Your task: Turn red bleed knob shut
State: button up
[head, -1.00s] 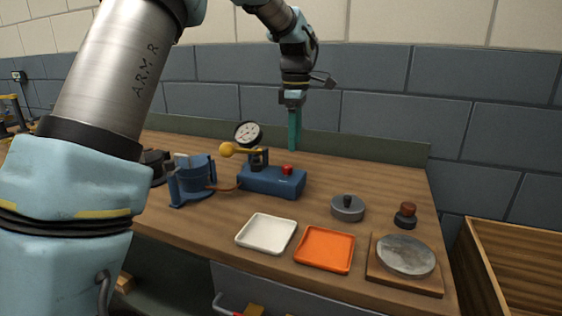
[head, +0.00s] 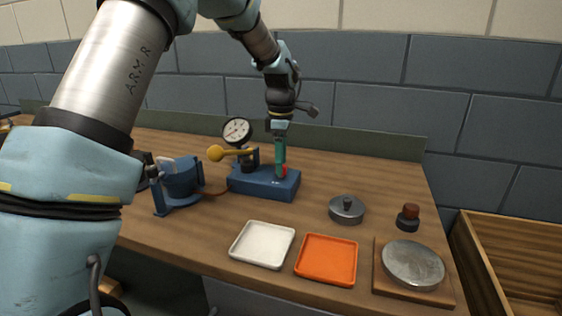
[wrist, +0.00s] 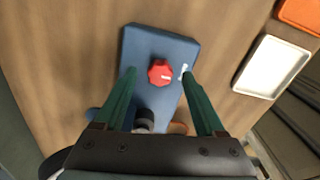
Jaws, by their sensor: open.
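The red bleed knob (wrist: 161,73) sits on top of the blue pump block (wrist: 150,42), with a pale mark on its face. In the head view the knob (head: 285,170) is partly hidden behind my gripper (head: 280,172). My gripper points down over the block (head: 262,186). In the wrist view its two green fingers (wrist: 158,75) are apart, one on each side of the knob, with gaps between. They do not touch the knob there. I cannot tell the exact height of the fingertips.
A dial gauge (head: 237,131) and a yellow-ended lever (head: 216,153) stand at the block's left. A blue clamp-like part (head: 178,186) is farther left. A white tray (head: 262,262), orange tray (head: 327,281) and grey lidded disc (head: 346,210) lie in front and right.

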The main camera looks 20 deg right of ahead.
jog(key=shift+f, duration=0.65)
grip_shut()
